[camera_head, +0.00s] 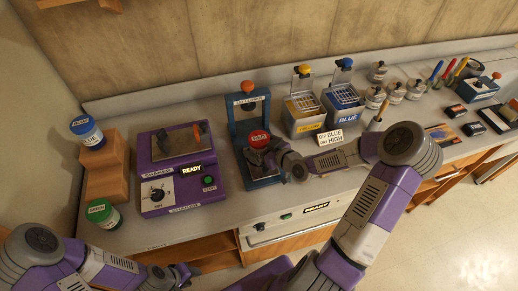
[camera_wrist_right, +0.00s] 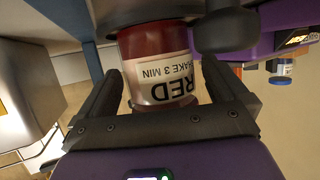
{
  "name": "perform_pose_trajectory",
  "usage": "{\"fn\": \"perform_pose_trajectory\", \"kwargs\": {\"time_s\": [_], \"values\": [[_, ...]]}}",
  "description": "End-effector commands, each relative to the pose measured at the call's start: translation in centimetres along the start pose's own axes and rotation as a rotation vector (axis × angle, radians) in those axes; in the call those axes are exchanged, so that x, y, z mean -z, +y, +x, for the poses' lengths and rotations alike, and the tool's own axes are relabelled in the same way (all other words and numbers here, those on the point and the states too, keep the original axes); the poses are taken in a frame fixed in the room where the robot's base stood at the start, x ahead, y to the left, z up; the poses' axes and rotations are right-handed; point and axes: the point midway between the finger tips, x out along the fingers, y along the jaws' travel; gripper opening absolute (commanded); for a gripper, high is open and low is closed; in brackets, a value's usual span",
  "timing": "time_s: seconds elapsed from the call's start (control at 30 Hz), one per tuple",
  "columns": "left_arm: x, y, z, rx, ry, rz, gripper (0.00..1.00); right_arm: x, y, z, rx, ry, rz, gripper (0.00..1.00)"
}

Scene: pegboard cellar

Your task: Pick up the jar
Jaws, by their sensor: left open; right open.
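The red-lidded jar (camera_head: 259,138) stands in the blue lid closer (camera_head: 249,108). In the right wrist view the jar (camera_wrist_right: 160,62) is dark red with a white label reading "RED" and "SHAKE 3 MIN". My right gripper (camera_head: 262,158) is at the front of the lid closer. In its wrist view the open fingers of the right gripper (camera_wrist_right: 158,85) lie on either side of the jar, with gaps visible beside it. My left gripper (camera_head: 182,275) is open and empty, low in front of the counter, away from the jar.
A purple shaker (camera_head: 160,170) stands left of the lid closer. Blue-lidded (camera_head: 87,132) and green-lidded (camera_head: 103,213) jars sit at a wooden step (camera_head: 107,165). Yellow (camera_head: 304,113) and blue (camera_head: 343,108) dispensers stand to the right, with a sign (camera_head: 329,137) in front.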

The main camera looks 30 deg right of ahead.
Motion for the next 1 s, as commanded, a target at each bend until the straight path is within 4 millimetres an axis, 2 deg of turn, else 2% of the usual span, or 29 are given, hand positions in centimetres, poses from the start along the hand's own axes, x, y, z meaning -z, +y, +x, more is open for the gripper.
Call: {"fn": "perform_pose_trajectory", "kwargs": {"time_s": [0.1, 0.3, 0.77, 1.0], "values": [[0.02, -0.06, 0.16, 0.000, 0.000, 0.000, 0.43, -0.04, -0.04, 0.67, 0.001, -0.001, 0.001, 1.00], [0.01, -0.04, 0.11, 0.000, 0.000, 0.000, 0.43, -0.01, 0.00, 0.64, 0.000, -0.002, 0.000, 0.98], [0.01, -0.04, 0.12, 0.000, 0.000, 0.000, 0.43, 0.08, 0.01, 0.64, -0.001, 0.001, -0.001, 0.28], [0.00, 0.01, -0.01, 0.000, 0.000, 0.000, 0.43, 0.46, 0.02, 0.48, -0.001, 0.002, -0.003, 0.26]]}}
